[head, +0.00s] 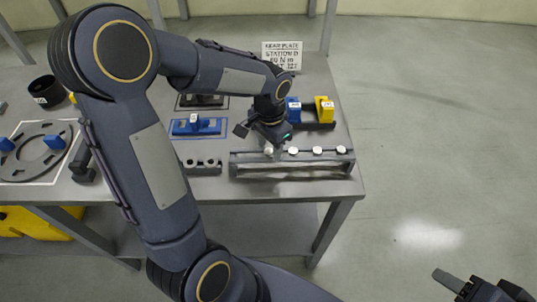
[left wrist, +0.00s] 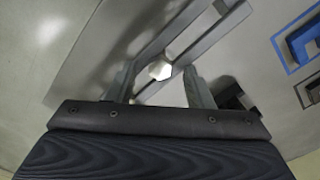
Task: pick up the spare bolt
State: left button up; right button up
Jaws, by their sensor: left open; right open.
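A grey rack (head: 290,170) at the table's front right edge holds several pale bolt heads in a row, the leftmost bolt (head: 269,151) right below my left gripper (head: 268,144). In the left wrist view a hexagonal bolt head (left wrist: 160,70) sits in the slotted rack (left wrist: 185,45), between the two open fingers of my left gripper (left wrist: 160,85). The fingers appear apart from it. Which bolt is the spare is not marked. My right gripper (head: 482,290) is open and empty, low at the right, away from the table.
A blue block (head: 198,127), a yellow block (head: 325,108), a small holed block (head: 203,166) and a sign (head: 282,55) stand around the rack. A grey ring plate (head: 38,150) with blue pieces and a black cup (head: 47,91) are at left. The floor at right is clear.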

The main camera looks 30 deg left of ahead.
pick_arm(q)
jog(key=shift+f, duration=0.1)
jog(key=shift+c, duration=0.2)
grip_shut()
